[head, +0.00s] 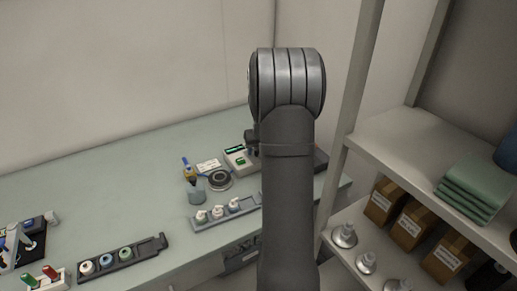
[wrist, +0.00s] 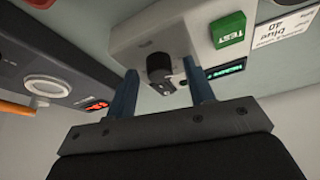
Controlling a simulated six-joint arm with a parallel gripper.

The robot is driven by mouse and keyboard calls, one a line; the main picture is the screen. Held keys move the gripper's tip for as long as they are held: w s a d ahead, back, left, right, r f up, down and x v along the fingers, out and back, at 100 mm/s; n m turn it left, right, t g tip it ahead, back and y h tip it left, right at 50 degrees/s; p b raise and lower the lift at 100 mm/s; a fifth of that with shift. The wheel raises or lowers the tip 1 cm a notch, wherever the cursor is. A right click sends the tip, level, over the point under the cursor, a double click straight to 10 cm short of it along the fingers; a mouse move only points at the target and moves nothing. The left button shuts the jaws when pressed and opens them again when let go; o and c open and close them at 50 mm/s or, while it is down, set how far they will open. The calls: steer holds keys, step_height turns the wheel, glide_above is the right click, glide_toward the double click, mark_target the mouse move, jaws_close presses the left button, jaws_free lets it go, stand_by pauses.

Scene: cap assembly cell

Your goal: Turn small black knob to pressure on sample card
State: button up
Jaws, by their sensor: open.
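The small black knob (wrist: 159,66) sits on the light-grey tester (wrist: 150,30), beside a green TEST button (wrist: 228,30) and a lit green display (wrist: 226,69). My gripper (wrist: 160,80) is open, with its two blue-grey fingers on either side of the knob in the wrist view. I cannot tell whether either finger touches it. The sample card (wrist: 280,27) shows upside down at the upper right, seeming to read "Blue" and "40". In the head view the tester (head: 238,160) and card (head: 208,165) are on the bench; my arm hides the gripper and knob.
A dark device with an orange-red display (wrist: 95,107) is left of the gripper in the wrist view. Shelves (head: 425,145) rise at right.

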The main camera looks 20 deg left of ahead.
steer(key=c, duration=1)
steer(key=m+h, duration=0.1)
steer(key=m, duration=0.3)
steer(key=shift+a+m+t+h, duration=0.15)
steer(key=shift+m+t+h, duration=0.15)
steer(key=shift+h, duration=0.1)
steer(key=m+h, duration=0.1)
steer(key=m, duration=0.3)
steer(key=shift+a+m+h, duration=0.15)
steer(key=shift+m+h, duration=0.15)
steer(key=shift+h, duration=0.1)
steer(key=m, duration=0.2)
steer(key=m+h, duration=0.1)
steer(key=m, duration=0.1)
steer(key=shift+m+g+h, duration=0.3)
steer(key=shift+g, duration=0.1)
steer(key=shift+w+a+m+g+h, duration=0.1)
steer(key=shift+m+g+h, duration=0.35)
steer(key=shift+m, duration=1.25)
